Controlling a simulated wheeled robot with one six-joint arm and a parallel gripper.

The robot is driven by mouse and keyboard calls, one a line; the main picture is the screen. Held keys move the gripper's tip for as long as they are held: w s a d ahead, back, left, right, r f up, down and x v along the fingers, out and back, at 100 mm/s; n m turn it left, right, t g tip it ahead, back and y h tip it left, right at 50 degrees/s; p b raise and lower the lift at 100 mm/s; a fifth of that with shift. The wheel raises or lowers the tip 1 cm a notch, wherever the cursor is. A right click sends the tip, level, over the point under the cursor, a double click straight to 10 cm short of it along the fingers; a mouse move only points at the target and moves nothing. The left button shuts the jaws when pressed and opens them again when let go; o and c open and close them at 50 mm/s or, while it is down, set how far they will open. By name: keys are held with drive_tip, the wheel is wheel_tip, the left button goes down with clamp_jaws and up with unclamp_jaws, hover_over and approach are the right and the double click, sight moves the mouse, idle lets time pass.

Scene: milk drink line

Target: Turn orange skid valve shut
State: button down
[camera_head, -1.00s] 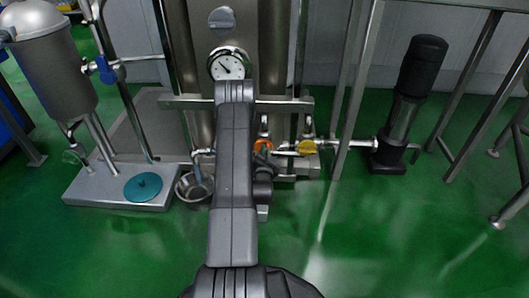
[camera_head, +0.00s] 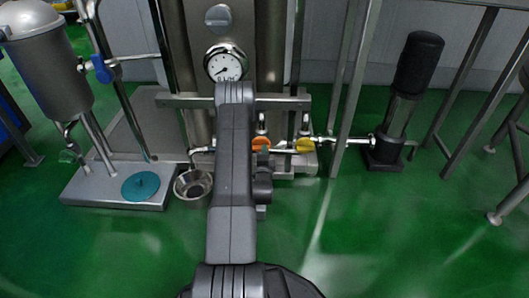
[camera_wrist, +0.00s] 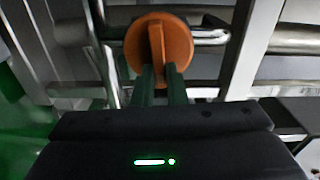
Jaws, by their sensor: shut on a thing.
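The orange skid valve (camera_wrist: 181,42) has a round orange knob with a raised grip bar across its face, and it fills the upper middle of the wrist view. My gripper (camera_wrist: 163,75) is shut on that bar, with its dark green fingers on either side. In the head view the orange valve (camera_head: 261,143) sits low on the steel skid, just right of my arm. My gripper's fingertips are largely hidden there behind my arm.
A yellow valve (camera_head: 305,146) is close to the right of the orange one. A pressure gauge (camera_head: 226,64) is above. Steel pipes and posts surround the valve. A metal bowl (camera_head: 193,186) and a teal lid (camera_head: 141,186) are to the left. Green floor in front is clear.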

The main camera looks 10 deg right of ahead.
drive_tip(key=shift+f+m, duration=0.15)
drive_tip(key=shift+m, duration=0.35)
drive_tip(key=c, duration=1.5)
unclamp_jaws()
drive_tip(key=shift+o, duration=0.2)
drive_tip(key=p+v, duration=0.3)
drive_tip(key=v, duration=1)
drive_tip(key=shift+s+p, duration=0.35)
drive_tip(key=shift+s, duration=0.05)
drive_tip(key=shift+w+a, duration=0.1)
